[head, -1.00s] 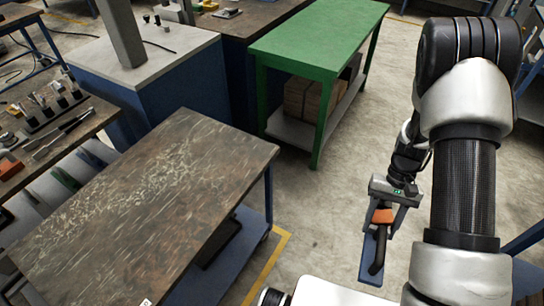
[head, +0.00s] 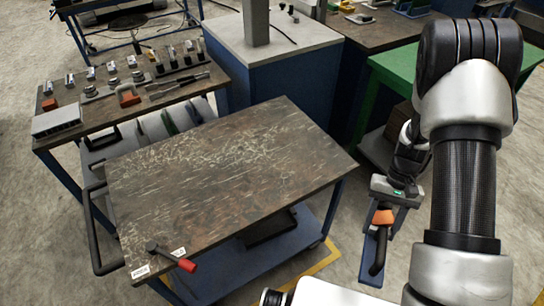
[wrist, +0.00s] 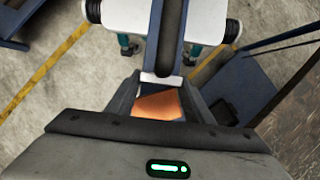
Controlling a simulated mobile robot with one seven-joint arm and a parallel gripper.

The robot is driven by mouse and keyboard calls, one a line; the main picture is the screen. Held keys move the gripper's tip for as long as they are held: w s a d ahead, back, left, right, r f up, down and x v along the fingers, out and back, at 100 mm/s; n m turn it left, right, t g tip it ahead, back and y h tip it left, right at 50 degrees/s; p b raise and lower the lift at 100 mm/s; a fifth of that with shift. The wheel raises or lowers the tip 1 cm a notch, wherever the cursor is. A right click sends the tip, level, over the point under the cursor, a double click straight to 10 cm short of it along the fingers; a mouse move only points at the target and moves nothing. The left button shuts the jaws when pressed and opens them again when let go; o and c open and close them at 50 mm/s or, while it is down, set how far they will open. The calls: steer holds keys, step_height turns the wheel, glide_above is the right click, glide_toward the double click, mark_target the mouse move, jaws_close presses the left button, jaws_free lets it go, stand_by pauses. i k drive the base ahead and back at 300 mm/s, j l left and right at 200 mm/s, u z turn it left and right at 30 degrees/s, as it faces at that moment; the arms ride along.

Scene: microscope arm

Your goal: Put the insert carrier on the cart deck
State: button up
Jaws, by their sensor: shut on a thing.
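My gripper (head: 388,208) is shut on the insert carrier (head: 369,268), a long blue plate with a black handle bar and an orange part near the jaws. The carrier hangs over the floor, to the right of the cart and apart from it. In the wrist view the carrier (wrist: 156,45) extends away from the jaws, with the orange part (wrist: 158,105) between the fingers. The cart deck (head: 225,175) is a scratched dark brown top, mostly bare, in the middle of the head view.
A red-handled black lever or tool (head: 172,257) is at the deck's near corner. The cart has a black push handle (head: 94,232) and a blue lower shelf (head: 270,250). A bench with several tools (head: 140,85), a grey-topped cabinet (head: 275,45) and a green table (head: 400,65) stand behind.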

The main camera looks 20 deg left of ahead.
mark_target(263, 162)
steer(key=i+l+u, duration=0.1)
steer(key=u, duration=0.4)
steer(key=i+l+u, duration=0.1)
steer(key=u, duration=0.35)
steer(key=i+l+u, duration=0.1)
steer(key=u, duration=0.3)
steer(key=i+l+u, duration=0.25)
steer(key=u, duration=0.15)
steer(key=i+l, duration=0.1)
steer(key=i, duration=0.15)
